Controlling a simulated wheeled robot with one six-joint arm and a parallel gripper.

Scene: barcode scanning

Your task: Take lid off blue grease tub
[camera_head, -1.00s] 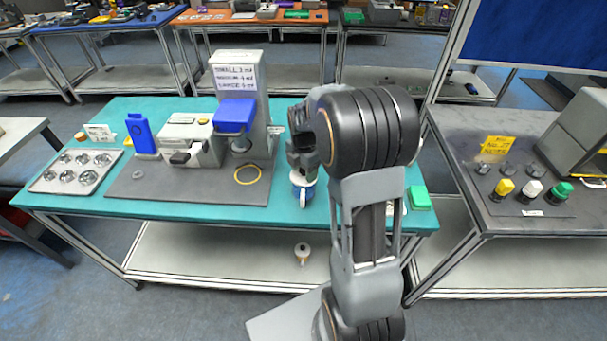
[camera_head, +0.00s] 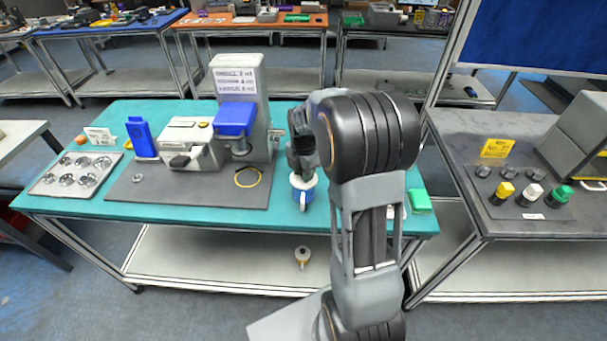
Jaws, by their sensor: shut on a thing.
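The blue grease tub (camera_head: 301,199) stands on the teal bench top, close to its front edge. It is small in view, with a pale lid (camera_head: 303,184) showing as a light band at its top and a white patch on its front. My gripper (camera_head: 302,174) points down right over the tub and is shut on the lid. The fingertips are small and partly hidden by my wrist. I cannot tell whether there is a gap between lid and tub.
A grey machine (camera_head: 240,80) with a blue head stands left on a dark mat (camera_head: 130,193), with a yellow ring (camera_head: 248,177) nearby. A metal tray (camera_head: 50,183) lies far left. A green box (camera_head: 419,201) sits right of my arm.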

